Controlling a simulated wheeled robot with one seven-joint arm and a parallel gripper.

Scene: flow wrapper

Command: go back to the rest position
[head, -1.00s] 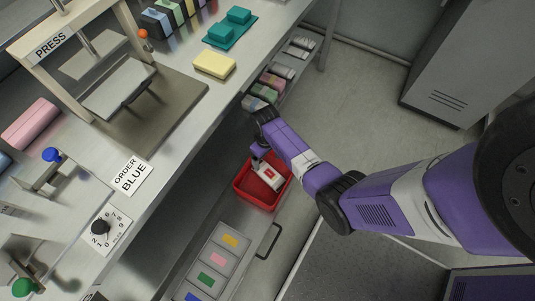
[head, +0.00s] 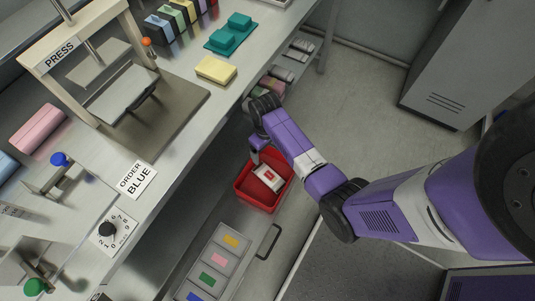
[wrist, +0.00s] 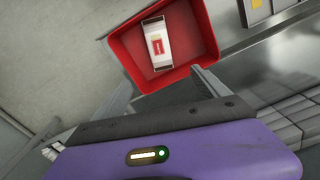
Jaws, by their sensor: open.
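My gripper (head: 257,148) is empty above the red bin (head: 240,194) in the head view, where its fingers are hard to make out. In the wrist view my gripper (wrist: 160,78) has its two fingers wide apart, with nothing between them. The bin (wrist: 205,35) lies beyond the fingertips. A white packet with a red label (head: 269,178) rests inside the bin, apart from the fingers; it also shows in the wrist view (wrist: 158,44).
The workbench (head: 190,135) with the press (head: 105,75) and a yellow block (head: 215,70) runs along the left. A tray of coloured cards (head: 215,262) lies near the bin. A grey cabinet (head: 455,75) stands at upper right. Floor (head: 350,110) between is clear.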

